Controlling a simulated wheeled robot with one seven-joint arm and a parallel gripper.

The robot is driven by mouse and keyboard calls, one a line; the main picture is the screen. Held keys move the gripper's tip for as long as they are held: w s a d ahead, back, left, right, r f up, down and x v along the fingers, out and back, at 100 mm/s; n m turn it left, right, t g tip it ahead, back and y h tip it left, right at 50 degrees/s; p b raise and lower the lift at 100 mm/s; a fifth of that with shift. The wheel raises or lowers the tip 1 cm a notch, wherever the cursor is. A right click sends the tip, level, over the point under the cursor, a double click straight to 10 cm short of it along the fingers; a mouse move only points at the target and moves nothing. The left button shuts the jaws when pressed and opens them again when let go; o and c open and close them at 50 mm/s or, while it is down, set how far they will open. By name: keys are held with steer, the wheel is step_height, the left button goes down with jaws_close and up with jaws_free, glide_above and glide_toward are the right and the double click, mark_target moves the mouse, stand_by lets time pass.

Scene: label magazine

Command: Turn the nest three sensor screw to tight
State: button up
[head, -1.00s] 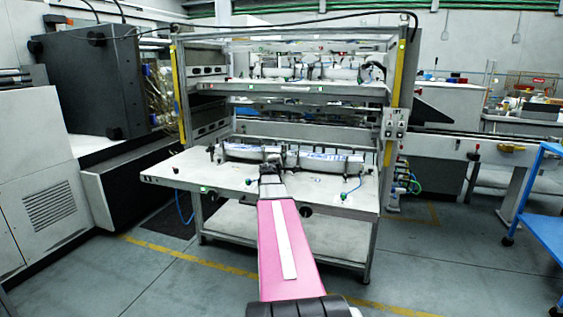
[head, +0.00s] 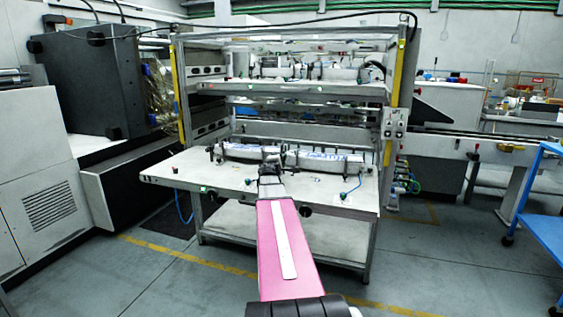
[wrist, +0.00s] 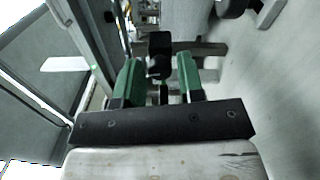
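My gripper (head: 269,168) is at the front middle of the machine's lower shelf in the head view, just before the label stacks. In the wrist view my gripper's two green fingers (wrist: 160,70) stand apart. A black knob-like part (wrist: 159,44), possibly the sensor screw, shows between and just beyond the fingertips. I see a gap beside it and cannot tell whether either finger touches it. In the head view the arm and gripper hide this spot, and no nest number is readable.
The lower shelf (head: 225,178) carries white label stacks (head: 325,160) between upright posts. An upper shelf (head: 300,88) hangs above with more stacks. A black machine (head: 90,80) stands left and a blue cart (head: 545,225) right. The floor in front is clear.

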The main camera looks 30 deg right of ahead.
steer(key=v, duration=1)
steer(key=shift+s, duration=0.1)
